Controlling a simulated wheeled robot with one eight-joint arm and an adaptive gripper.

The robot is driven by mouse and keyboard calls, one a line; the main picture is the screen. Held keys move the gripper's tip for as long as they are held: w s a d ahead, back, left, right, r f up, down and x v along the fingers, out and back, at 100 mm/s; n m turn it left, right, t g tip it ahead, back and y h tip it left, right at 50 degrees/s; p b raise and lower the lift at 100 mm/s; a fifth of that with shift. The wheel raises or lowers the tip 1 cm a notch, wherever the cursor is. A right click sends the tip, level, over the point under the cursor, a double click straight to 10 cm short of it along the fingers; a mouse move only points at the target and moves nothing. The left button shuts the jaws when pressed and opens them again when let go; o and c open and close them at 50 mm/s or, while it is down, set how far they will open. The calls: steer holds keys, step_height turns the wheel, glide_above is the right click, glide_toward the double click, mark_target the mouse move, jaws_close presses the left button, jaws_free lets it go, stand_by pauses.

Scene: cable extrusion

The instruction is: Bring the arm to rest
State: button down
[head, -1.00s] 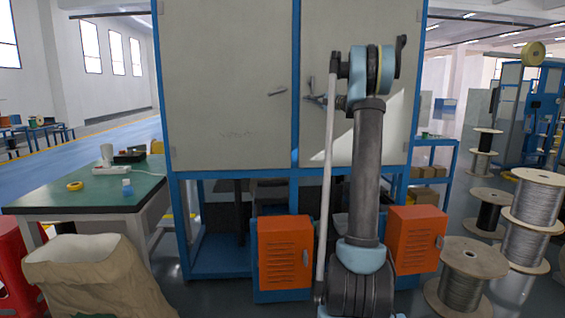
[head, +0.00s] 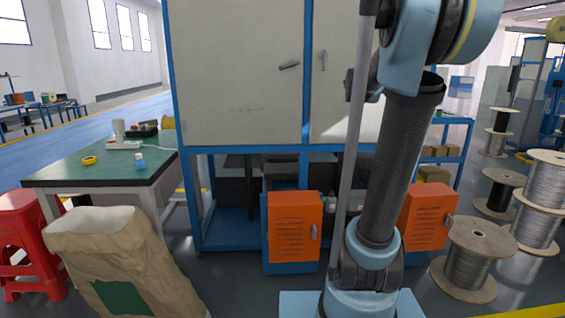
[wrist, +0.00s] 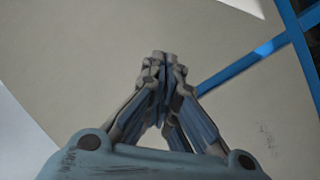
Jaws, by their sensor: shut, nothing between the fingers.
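My gripper (wrist: 164,58) shows in the wrist view with its fingertips together and nothing between them. Behind the fingers is the pale cabinet panel with a blue frame bar; I cannot tell the distance to it. In the head view my arm rises on the right side, bent at the top, in front of the large cabinet (head: 235,75). My gripper is not clearly visible in the head view.
A green-topped table (head: 75,170) with small items stands at left, with a paper sack (head: 115,250) and red stool (head: 20,235) in front. Orange boxes (head: 290,225) sit under the cabinet. Wire spools (head: 468,262) stand at right. Blue floor lies open at far left.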

steer(key=s+a+f+m+g+y, duration=0.1)
steer(key=s+a+f+m+g, duration=0.1)
steer(key=s+f, duration=1)
steer(key=s+a+f+m+g+y, duration=0.1)
steer(key=s+a+f+g, duration=0.4)
steer(key=s+f, duration=0.8)
steer(key=s+a+f+m+g+y, duration=0.1)
steer(key=s+a+f+m+g, duration=0.1)
steer(key=s+f+g, duration=0.5)
steer(key=s+a+f, duration=0.1)
steer(key=s+f, duration=0.5)
steer(key=s, duration=0.6)
steer(key=shift+a+f+m+y, duration=0.2)
steer(key=shift+m+y, duration=0.2)
steer(key=shift+w+f, duration=0.2)
steer(key=shift+w, duration=0.25)
steer(key=c, duration=2.3)
jaws_free()
